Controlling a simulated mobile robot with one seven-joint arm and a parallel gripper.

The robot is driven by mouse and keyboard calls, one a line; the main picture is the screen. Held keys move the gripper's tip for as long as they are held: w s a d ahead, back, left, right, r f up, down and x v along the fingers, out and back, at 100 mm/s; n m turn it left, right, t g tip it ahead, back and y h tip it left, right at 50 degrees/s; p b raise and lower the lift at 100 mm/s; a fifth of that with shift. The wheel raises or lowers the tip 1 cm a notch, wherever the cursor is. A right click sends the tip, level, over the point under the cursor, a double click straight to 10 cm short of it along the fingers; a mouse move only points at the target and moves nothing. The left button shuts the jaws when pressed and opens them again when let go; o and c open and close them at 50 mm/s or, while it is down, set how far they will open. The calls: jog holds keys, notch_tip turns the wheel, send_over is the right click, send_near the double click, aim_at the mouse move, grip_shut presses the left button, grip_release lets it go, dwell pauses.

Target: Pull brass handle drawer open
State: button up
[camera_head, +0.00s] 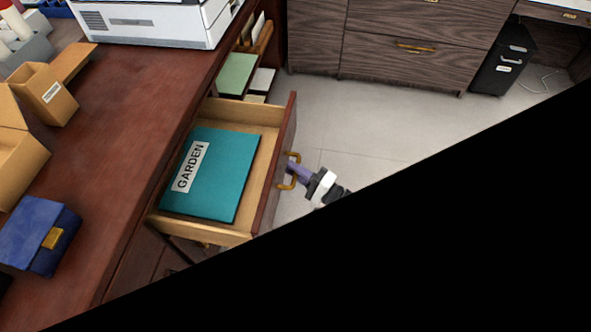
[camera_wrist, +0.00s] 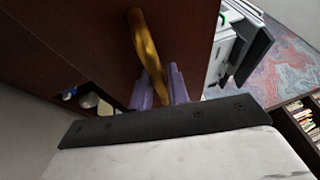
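The drawer (camera_head: 273,147) of the red-brown desk stands well out from the desk, its inside showing. A teal folder labelled GARDEN (camera_head: 226,180) lies flat in it. The curved brass handle (camera_head: 293,172) is on the outer face of the drawer front. My gripper (camera_head: 292,166) comes from the lower right and is at the handle. In the wrist view, the purple fingers of my gripper (camera_wrist: 159,88) lie on either side of the brass handle (camera_wrist: 147,45), closed about its bar. The exact contact is partly hidden. The dark red drawer front (camera_wrist: 80,40) fills the upper left.
A blue box with a gold clasp (camera_head: 42,236), cardboard boxes (camera_head: 48,93) and a white printer (camera_head: 150,22) are on the desk top. Dark wood cabinets (camera_head: 410,50) stand across the pale floor (camera_head: 350,120). Black covers the lower right of the head view.

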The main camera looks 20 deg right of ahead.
jog(key=o, duration=0.3)
jog(key=shift+s+d, duration=0.1)
jog(key=b+v, duration=0.3)
jog(key=v, duration=1)
jog(key=shift+s, duration=0.3)
jog(key=shift+d, duration=0.15)
